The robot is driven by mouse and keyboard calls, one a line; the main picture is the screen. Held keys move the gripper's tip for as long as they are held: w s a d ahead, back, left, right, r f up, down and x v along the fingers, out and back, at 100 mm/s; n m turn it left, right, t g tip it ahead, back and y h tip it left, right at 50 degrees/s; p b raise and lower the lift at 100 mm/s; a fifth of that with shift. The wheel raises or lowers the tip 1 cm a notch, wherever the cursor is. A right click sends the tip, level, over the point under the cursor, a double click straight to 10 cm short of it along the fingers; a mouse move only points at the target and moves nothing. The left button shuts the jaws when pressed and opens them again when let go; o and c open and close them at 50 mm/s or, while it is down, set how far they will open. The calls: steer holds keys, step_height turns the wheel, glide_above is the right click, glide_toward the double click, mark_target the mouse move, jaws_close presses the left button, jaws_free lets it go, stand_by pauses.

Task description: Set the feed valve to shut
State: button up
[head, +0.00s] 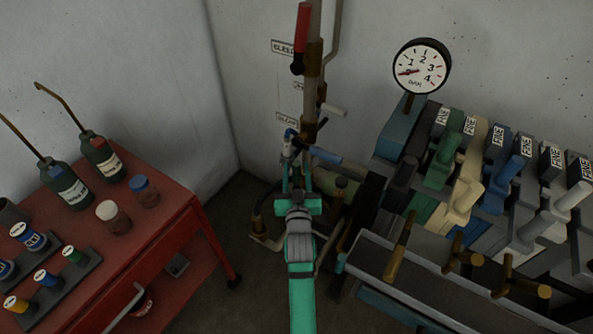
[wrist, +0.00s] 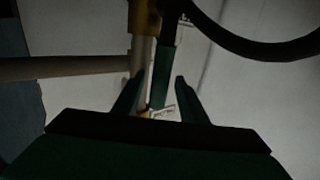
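A vertical pipe (head: 309,75) carries several levers by the back corner. A red lever (head: 303,27) points up beside the sign reading BLEED (head: 283,48). A pale grey lever (head: 333,109) points right, below a small sign (head: 299,86) I cannot read. A blue lever (head: 325,155) points right, lower down. I cannot tell which one is the feed valve. My gripper (head: 297,172) is low in front of the pipe. In the wrist view my gripper (wrist: 156,88) has its fingers apart. A dark green bar (wrist: 164,72) shows between them; contact is not visible.
A red cart (head: 160,235) with bottles and jars stands left. A gauge (head: 421,66) reads near the low end. Right is a bank of coloured levers (head: 465,180) with a rail and brass handles (head: 403,245). In the wrist view a dark curved tube (wrist: 250,47) passes nearby.

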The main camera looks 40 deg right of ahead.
steer(key=shift+w, duration=0.1)
steer(key=shift+c, duration=0.6)
jaws_close()
steer(key=shift+w, duration=0.1)
